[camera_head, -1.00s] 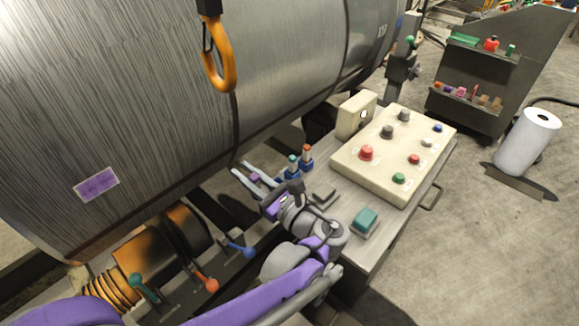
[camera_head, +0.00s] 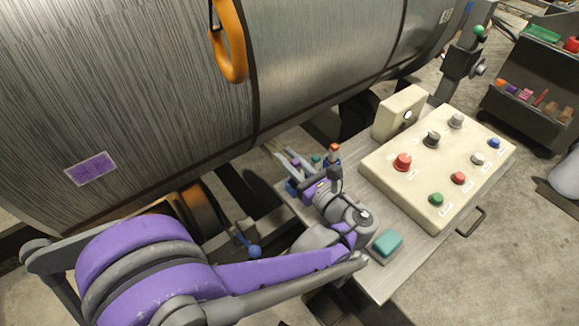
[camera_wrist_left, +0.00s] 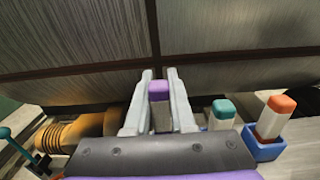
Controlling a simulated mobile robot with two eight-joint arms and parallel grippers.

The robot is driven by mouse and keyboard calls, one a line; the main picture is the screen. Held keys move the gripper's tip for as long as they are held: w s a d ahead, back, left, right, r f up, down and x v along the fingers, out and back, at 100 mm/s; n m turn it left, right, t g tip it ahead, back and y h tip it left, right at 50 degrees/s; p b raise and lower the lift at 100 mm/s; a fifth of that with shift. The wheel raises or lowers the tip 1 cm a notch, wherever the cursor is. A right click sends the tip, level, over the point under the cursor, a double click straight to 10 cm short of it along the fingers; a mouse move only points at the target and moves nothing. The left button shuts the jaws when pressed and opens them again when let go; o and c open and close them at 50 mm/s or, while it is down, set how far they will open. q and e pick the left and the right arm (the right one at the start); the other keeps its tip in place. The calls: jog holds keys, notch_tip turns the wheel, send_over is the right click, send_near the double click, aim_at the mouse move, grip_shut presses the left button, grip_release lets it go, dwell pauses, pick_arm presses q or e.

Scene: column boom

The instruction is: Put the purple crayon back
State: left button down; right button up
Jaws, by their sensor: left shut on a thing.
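The purple crayon (camera_head: 296,163) has a purple top and a greyish body. My left gripper (camera_head: 290,160) is shut on it; in the left wrist view the crayon (camera_wrist_left: 159,90) stands between the two pale fingers (camera_wrist_left: 158,105). A teal-topped crayon (camera_wrist_left: 223,109) and an orange-topped crayon (camera_wrist_left: 275,115) stand to its right. The orange one is in a blue holder (camera_wrist_left: 264,149). In the head view, another blue holder (camera_head: 291,187) shows just below the fingers. The crayon's lower end is hidden, so I cannot tell whether it touches a holder.
A cream control box (camera_head: 440,165) with several coloured knobs stands right of the gripper on the grey bench. A teal button (camera_head: 387,243) is near my wrist. A large metal drum (camera_head: 130,90) with a hanging orange hook (camera_head: 230,55) lies behind. A lever with a blue knob (camera_head: 253,251) is at left.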

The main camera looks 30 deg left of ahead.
pick_arm(q)
jog(key=shift+f, duration=1.3)
jog(key=shift+f, duration=0.1)
jog(key=c, duration=0.8)
grip_release()
jog(key=shift+b, duration=0.3)
jog(key=shift+o, duration=0.2)
jog(key=shift+r, duration=0.2)
jog(key=v, duration=1.2)
jog(key=shift+f, duration=0.15)
